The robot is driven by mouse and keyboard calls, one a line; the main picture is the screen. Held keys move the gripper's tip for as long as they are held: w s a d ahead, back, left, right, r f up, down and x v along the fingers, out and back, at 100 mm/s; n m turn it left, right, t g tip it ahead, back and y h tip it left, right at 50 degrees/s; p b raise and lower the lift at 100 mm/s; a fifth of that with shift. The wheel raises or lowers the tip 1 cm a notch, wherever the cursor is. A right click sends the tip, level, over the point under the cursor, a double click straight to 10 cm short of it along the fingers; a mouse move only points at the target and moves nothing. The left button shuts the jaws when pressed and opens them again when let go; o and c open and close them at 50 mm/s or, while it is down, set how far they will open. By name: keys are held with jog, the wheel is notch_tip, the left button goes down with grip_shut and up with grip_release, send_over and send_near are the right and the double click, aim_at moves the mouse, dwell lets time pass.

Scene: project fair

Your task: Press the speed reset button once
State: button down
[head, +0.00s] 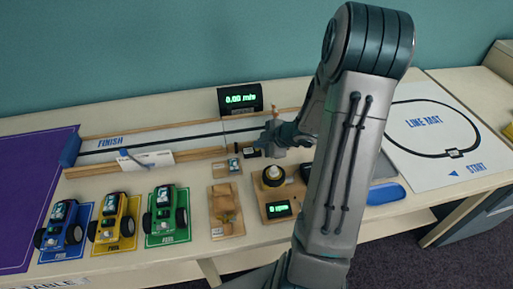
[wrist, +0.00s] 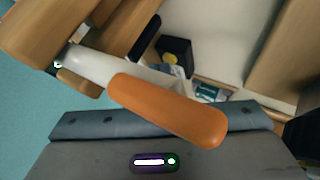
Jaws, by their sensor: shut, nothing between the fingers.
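The speed display (head: 240,99), a black box with green digits reading 0.00 m/s, stands behind the wooden track. A small black box (head: 251,152) sits at the track's front edge. In the wrist view a black box with a yellow round top (wrist: 175,50) shows beyond an orange rounded bar; I cannot read a label on it, and it may be the same small box. My gripper (head: 266,141) is shut and empty, over the track just above the small black box. I cannot tell whether it touches anything. My arm hides part of the table.
A small wooden stand (head: 226,210) and blue, yellow and green toy cars are to the left. The line mat (head: 425,125) lies right.

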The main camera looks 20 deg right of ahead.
jog(key=shift+r, duration=0.15)
jog(key=shift+r+p, duration=0.7)
jog(key=shift+p, duration=0.25)
notch_tip(320, 180, up, 5)
jog(key=p, duration=0.5)
dwell(0.5)
